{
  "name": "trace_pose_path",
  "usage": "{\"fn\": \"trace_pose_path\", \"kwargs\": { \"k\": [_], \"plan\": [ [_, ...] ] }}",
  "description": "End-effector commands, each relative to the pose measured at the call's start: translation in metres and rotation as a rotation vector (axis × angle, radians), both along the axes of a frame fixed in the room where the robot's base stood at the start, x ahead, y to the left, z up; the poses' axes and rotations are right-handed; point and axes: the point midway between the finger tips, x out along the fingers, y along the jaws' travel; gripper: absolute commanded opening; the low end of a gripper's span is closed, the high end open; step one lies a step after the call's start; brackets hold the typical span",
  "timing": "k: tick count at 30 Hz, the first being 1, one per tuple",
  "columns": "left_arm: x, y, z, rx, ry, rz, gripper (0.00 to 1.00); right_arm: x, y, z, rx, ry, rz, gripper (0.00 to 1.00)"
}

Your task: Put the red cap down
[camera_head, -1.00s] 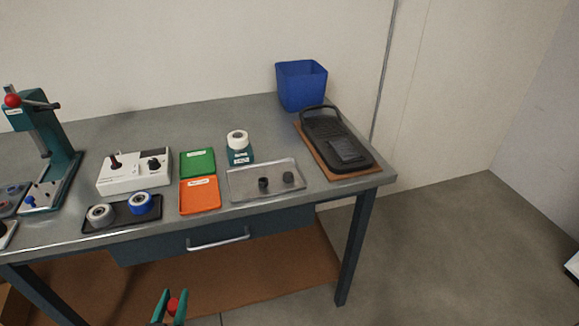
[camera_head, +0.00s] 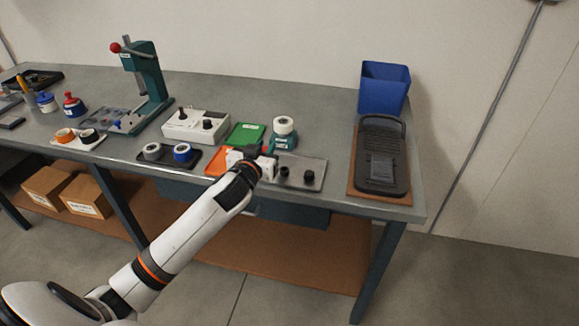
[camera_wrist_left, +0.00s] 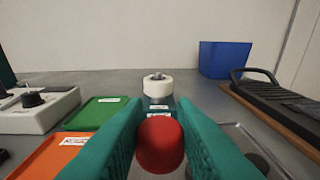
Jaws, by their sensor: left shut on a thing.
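My left gripper (camera_head: 268,150) reaches over the front of the bench, near the orange tray (camera_head: 216,162), green tray (camera_head: 246,135) and clear tray (camera_head: 317,168). In the left wrist view its teal fingers (camera_wrist_left: 160,142) are shut on the red cap (camera_wrist_left: 160,150), a rounded red piece held between the tips. The clear tray, with two dark round pieces, lies below and to the right of the cap. I cannot tell the cap's height above the surface. A white ring on a teal base (camera_head: 284,130) stands behind the gripper. My right gripper is not in view.
A blue bin (camera_head: 384,88) and a black device on a brown board (camera_head: 353,180) stand at the right. A white control box (camera_head: 190,125), a dark tray with two rings (camera_head: 168,163) and a teal press (camera_head: 150,80) stand to the left.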

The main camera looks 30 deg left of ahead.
Motion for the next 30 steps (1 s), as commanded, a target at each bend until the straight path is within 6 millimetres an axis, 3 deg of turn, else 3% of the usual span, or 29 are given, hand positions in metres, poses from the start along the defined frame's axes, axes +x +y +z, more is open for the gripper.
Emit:
{"fn": "trace_pose_path", "kwargs": {
  "k": [2, 5, 12, 24, 30],
  "plan": [
    [0.009, 0.013, 0.013, -0.002, -0.007, 0.023, 0.00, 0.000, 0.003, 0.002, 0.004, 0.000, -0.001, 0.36],
    [0.014, 0.021, 0.014, -0.007, -0.005, 0.038, 0.00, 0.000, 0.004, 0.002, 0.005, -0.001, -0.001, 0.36],
    [0.014, 0.023, -0.028, -0.009, -0.003, 0.041, 0.00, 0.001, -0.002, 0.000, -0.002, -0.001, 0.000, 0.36],
    [0.014, 0.022, -0.077, -0.008, -0.005, 0.039, 0.00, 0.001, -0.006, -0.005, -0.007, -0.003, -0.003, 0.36],
    [0.014, 0.022, -0.081, -0.008, -0.007, 0.038, 0.00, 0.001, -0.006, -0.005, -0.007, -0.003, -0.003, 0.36]
  ]
}}
